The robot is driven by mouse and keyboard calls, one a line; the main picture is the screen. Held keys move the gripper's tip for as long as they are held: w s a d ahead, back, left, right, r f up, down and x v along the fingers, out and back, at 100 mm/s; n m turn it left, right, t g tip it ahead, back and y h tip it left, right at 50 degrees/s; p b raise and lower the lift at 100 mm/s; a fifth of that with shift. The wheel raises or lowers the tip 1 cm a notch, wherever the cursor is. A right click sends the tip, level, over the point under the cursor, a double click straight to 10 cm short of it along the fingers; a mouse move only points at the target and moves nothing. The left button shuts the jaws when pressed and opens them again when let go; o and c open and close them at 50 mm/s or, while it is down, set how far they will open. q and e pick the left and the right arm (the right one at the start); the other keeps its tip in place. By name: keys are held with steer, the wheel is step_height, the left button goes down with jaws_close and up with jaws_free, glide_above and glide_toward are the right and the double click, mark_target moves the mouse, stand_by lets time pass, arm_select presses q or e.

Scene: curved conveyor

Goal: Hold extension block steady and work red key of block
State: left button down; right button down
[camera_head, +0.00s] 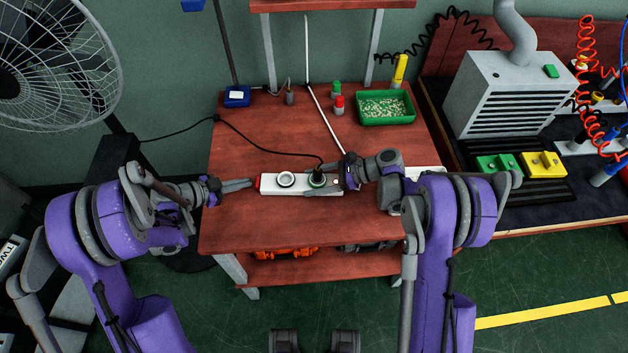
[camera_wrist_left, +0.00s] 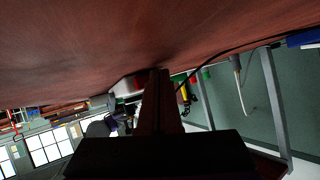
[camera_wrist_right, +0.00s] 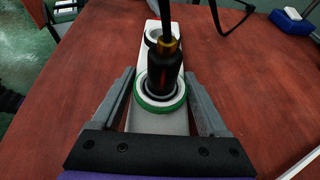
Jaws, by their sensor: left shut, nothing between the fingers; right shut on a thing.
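The white extension block (camera_head: 269,184) lies on the red-brown table, with an empty round socket (camera_head: 285,179) and a green-ringed socket holding a black plug (camera_head: 319,175). The red key (camera_head: 258,182) is at its left end. My left gripper (camera_head: 252,183) is shut and empty, its tips right at the red key; I cannot tell whether they touch. My right gripper (camera_head: 318,185) is shut on the block's right part; the right wrist view shows a finger along each side of the block (camera_wrist_right: 152,122).
A black cable runs from the plug across the table. A green tray (camera_head: 386,120), a yellow bottle (camera_head: 399,70), small green and red items (camera_head: 338,104) and a blue box (camera_head: 237,96) stand at the back. The table's front is clear.

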arm_select(q)
steer(key=shift+a, duration=0.1)
steer(key=shift+a, duration=2.9)
arm_select(e)
jaws_free()
steer(key=v, duration=1.2)
steer(key=shift+d, duration=0.1)
